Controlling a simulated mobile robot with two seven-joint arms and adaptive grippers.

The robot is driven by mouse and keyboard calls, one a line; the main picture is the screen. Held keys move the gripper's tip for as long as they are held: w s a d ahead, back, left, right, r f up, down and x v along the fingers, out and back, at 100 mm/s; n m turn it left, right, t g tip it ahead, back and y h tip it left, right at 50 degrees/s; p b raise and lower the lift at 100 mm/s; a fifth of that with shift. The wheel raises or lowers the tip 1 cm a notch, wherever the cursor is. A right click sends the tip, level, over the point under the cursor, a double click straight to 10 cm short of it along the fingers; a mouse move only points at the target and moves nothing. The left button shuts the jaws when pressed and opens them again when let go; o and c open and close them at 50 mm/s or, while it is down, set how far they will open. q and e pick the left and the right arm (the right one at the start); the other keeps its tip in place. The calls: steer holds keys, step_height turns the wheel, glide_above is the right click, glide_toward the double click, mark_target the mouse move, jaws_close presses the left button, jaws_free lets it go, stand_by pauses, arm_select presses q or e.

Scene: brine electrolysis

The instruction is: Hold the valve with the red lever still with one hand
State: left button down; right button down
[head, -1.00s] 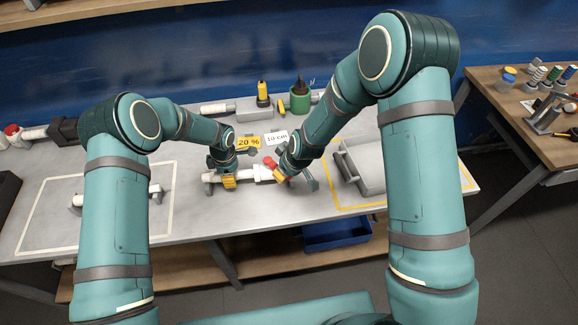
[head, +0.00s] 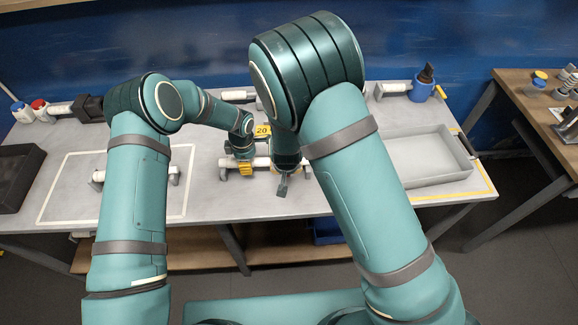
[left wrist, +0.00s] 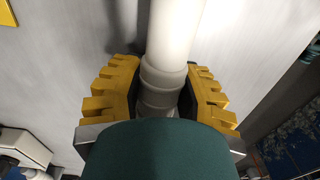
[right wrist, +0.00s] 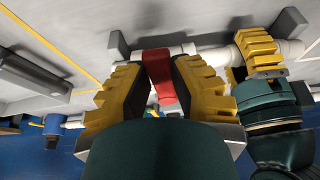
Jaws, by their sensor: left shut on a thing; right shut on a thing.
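The valve's red lever (right wrist: 160,78) shows in the right wrist view, between the two yellow-padded fingers of my right gripper (right wrist: 158,66), which is shut on it. The white valve and pipe (right wrist: 217,57) run across above it. My left gripper (head: 245,168) is shut around the white pipe (left wrist: 174,35), a short way beside the lever. The left wrist view shows its fingers (left wrist: 160,80) on both sides of a ringed pipe section. In the head view my right arm hides the red lever and most of the valve.
A yellow "20" card (head: 262,129) stands just behind the left gripper. A grey tray (head: 409,177) is to the right, and a blue holder (head: 421,90) is behind it. A black bin (head: 15,180) is at the far left.

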steer(key=shift+a, duration=0.1)
stand_by(0.4)
steer(key=c, duration=0.8)
jaws_free()
steer(key=shift+w, duration=0.1)
steer(key=v, duration=1.2)
